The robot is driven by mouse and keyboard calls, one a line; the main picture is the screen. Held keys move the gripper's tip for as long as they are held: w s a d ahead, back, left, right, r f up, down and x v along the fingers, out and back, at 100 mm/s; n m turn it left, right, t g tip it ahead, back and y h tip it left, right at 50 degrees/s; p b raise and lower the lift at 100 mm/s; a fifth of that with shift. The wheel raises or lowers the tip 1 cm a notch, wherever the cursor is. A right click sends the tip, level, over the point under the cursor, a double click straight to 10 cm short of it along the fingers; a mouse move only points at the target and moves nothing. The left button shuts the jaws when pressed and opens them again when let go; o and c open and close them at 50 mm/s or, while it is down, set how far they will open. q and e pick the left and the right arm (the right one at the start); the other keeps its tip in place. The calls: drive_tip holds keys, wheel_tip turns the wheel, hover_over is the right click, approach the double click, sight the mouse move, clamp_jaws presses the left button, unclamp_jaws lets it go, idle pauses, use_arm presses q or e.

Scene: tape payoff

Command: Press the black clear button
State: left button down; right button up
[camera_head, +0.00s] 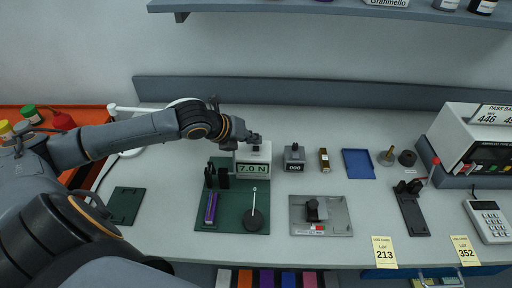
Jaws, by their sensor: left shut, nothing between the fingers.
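My left gripper (255,138) is shut and empty. Its fingertips are right above the top of the white box with the "7.0 N" display (252,170). A small dark shape (256,149) shows on the box top just under the fingertips. It may be the black clear button, but it is too small and too covered by the gripper to be sure. I cannot tell whether the fingertips touch it. My right gripper is not in view.
A grey counter reading "008" (294,158) stands close on the right. A grey plate (338,223), a blue tray (358,164) and a boxy machine (458,150) lie further right.

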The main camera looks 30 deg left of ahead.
use_arm(q)
drive_tip(key=shift+f, duration=0.1)
idle(0.3)
drive_tip(key=shift+f, duration=0.3)
drive_tip(key=shift+f, duration=0.15)
idle(0.4)
drive_tip(key=shift+s+d+f, duration=0.1)
drive_tip(key=shift+s+f, duration=0.15)
drive_tip(key=shift+f, duration=0.5)
idle(0.4)
drive_tip(key=shift+w+r+p, duration=0.1)
drive_tip(key=shift+r+p, duration=0.6)
drive_tip(key=shift+p, duration=0.35)
drive_tip(key=shift+a+r, duration=0.1)
drive_tip(key=shift+a, duration=0.1)
